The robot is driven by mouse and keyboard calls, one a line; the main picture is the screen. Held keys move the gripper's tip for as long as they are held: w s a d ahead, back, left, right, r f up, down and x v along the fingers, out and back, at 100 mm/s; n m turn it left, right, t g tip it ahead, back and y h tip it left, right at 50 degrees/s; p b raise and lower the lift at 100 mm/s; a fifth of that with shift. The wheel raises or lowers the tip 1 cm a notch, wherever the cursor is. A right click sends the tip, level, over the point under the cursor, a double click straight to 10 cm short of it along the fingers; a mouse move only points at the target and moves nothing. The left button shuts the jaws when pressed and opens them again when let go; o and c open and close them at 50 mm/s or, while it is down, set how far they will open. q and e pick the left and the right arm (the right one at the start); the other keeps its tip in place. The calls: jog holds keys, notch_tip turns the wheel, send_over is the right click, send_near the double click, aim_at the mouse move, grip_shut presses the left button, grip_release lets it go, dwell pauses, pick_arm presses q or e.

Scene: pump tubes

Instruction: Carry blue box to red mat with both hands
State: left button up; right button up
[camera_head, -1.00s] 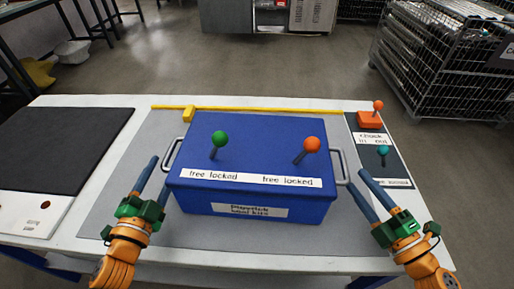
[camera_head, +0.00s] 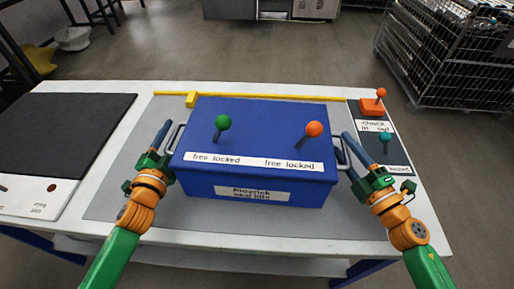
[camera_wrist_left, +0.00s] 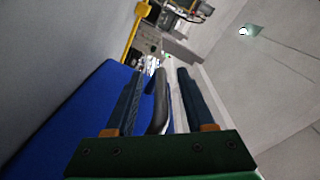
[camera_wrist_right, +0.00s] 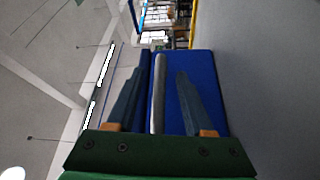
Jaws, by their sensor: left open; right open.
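The blue box (camera_head: 255,145) sits upright on a grey mat (camera_head: 130,190), with a silver handle on each side. Its lid carries a green-knobbed lever (camera_head: 222,123) and an orange-knobbed lever (camera_head: 313,130) behind "free / locked" labels. My left gripper (camera_head: 165,128) is open at the left handle; in the left wrist view that handle (camera_wrist_left: 158,105) lies between the fingers. My right gripper (camera_head: 346,136) is open at the right handle; in the right wrist view that handle (camera_wrist_right: 158,95) lies between the fingers. No red mat shows; a black mat (camera_head: 65,130) lies at the left.
A yellow bar (camera_head: 265,97) runs along the back of the grey mat. A panel at the right bears an orange lever (camera_head: 381,93) and a teal lever (camera_head: 384,138). A wire cage (camera_head: 440,60) stands on the floor beyond. The black mat is bare.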

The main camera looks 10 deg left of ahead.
pick_arm(q)
grip_shut()
pick_arm(e)
grip_shut()
pick_arm(q)
jog(key=shift+r, duration=0.15)
pick_arm(e)
jog(key=shift+r, duration=0.1)
dwell(0.9)
